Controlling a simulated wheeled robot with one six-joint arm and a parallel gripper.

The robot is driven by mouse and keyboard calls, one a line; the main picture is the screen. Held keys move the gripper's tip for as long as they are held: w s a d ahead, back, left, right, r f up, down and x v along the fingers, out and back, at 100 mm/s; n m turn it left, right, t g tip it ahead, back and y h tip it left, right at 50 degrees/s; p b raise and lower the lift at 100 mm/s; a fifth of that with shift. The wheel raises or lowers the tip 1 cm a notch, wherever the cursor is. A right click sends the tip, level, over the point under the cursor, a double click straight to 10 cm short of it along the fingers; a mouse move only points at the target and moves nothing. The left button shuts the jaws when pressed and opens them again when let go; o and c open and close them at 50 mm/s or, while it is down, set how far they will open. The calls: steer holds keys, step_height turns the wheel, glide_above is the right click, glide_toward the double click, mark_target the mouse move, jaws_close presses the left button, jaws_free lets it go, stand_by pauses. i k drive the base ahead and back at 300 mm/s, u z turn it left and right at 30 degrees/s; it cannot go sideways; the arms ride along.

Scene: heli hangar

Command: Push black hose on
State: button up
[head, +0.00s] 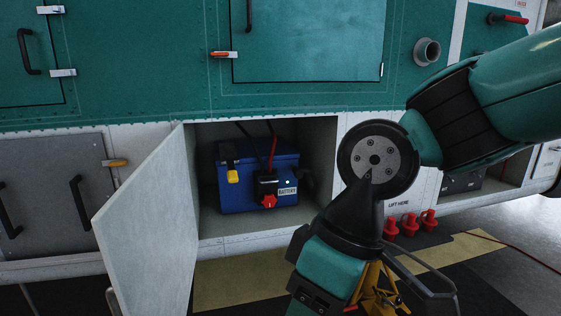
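A blue battery (240,195) labelled "BATTERY" sits in an open compartment in the aircraft's lower side. A thin black line (247,137) runs down to it from the compartment's top, beside a red cable (273,140). A black piece (308,184) shows at the battery's right side, partly hidden in shadow. I cannot tell which of these is the black hose. My gripper (378,296), with yellow and black parts, is at the bottom edge, low and right of the compartment. Its fingertips are not clearly visible, and I see nothing held in it.
The compartment's pale door (147,225) stands open on the left. A yellow-handled clip (232,173) and a black block with a red knob (267,190) sit at the battery's front. Several red plugs (410,224) stand at the right. A grey pipe stub (427,52) juts out above.

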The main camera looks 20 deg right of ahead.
mark_target(299, 174)
steer(key=i, duration=1.1)
steer(key=z, duration=1.55)
